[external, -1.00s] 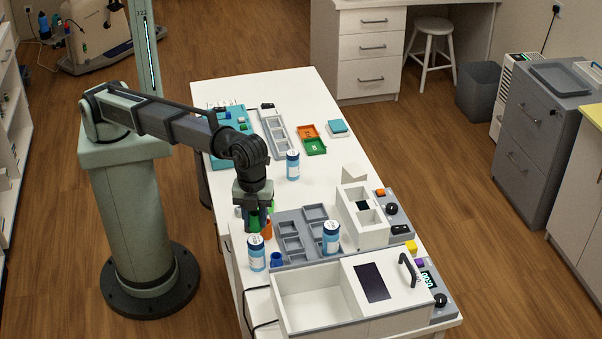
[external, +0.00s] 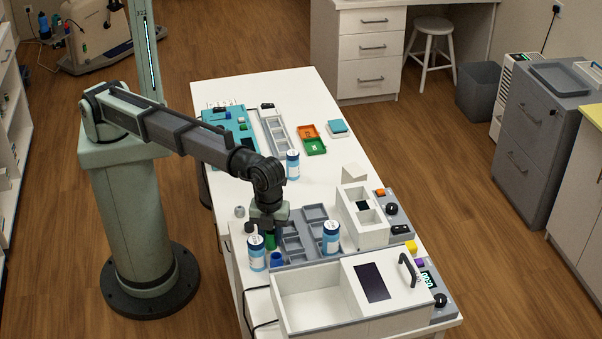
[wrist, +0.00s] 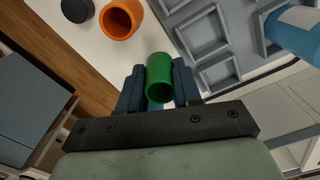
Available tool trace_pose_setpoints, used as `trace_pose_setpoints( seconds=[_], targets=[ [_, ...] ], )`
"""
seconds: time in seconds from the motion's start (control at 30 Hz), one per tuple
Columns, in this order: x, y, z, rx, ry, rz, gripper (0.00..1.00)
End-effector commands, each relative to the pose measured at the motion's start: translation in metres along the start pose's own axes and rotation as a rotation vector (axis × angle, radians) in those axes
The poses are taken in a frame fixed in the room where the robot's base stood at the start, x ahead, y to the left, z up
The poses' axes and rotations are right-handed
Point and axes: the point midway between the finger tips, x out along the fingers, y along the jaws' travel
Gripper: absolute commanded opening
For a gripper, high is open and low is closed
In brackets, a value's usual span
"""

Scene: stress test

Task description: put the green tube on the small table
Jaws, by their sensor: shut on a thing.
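My gripper (external: 269,232) is shut on the green tube (wrist: 159,78). In the wrist view the tube sits between the two dark blue fingers, its open end facing the camera. In the external view a little of the green tube (external: 270,241) shows below the gripper, beside the blue-and-white bottle and the grey tray. Whether it touches the surface below, I cannot tell. The near end of the long white table (external: 237,262) lies under it; I cannot make out which surface is the small table.
An orange cup (wrist: 121,19) and a dark cap (wrist: 77,9) stand near the tube. A grey compartment tray (external: 315,213), blue-and-white bottles (external: 256,253) (external: 331,238), a blue cup (external: 277,259) and a white open box (external: 318,296) crowd this end. The table edge is close on the left.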

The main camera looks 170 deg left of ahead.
Motion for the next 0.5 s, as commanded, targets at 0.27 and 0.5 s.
trace_pose_setpoints(
  seconds=[0.27, 0.5],
  targets=[
    [0.022, 0.000, 0.000, 0.000, 0.000, 0.000, 0.00],
    [0.023, 0.000, 0.000, 0.000, 0.000, 0.000, 0.00]
  ],
)
